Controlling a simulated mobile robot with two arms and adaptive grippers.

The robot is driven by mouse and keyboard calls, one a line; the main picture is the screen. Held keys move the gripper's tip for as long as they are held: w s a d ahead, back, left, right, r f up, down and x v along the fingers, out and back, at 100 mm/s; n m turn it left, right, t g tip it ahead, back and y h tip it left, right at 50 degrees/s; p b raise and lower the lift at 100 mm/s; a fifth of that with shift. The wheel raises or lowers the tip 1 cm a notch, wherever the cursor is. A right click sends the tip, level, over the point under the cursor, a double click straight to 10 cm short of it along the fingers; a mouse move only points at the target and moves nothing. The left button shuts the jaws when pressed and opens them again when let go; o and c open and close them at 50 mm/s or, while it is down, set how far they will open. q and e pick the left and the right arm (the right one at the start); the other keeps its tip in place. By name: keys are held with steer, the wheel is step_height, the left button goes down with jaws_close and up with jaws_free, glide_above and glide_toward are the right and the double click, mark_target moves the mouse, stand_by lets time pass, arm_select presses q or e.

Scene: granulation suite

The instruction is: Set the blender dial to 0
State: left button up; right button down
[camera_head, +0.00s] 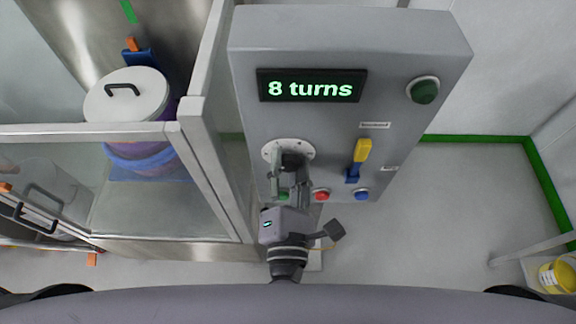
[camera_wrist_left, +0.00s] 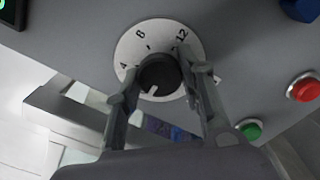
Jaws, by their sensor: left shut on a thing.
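The blender dial is a black knob (camera_wrist_left: 160,76) on a round white plate (camera_head: 277,147) on the grey control panel. My left gripper (camera_head: 289,165) is shut on the knob, one finger on each side of it; the fingers also show in the left wrist view (camera_wrist_left: 164,82). The plate shows 4, 8 and 12 in the wrist view. The knob's white pointer mark (camera_wrist_left: 153,90) points down and slightly left, away from these numbers. The 0 is not visible. The panel's display (camera_head: 311,86) reads "8 turns". My right gripper is not in view.
A red button (camera_head: 321,195), a blue button (camera_head: 361,195) and a yellow-and-blue switch (camera_head: 359,160) sit right of the dial. A green button (camera_wrist_left: 250,130) is close below the gripper. A glass-walled enclosure with a lidded drum (camera_head: 127,95) stands left.

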arm_select(q)
steer(key=shift+f, duration=0.1)
steer(key=o, duration=1.1)
steer(key=shift+o, duration=0.2)
steer(key=s, duration=0.7)
steer(key=shift+s, duration=0.3)
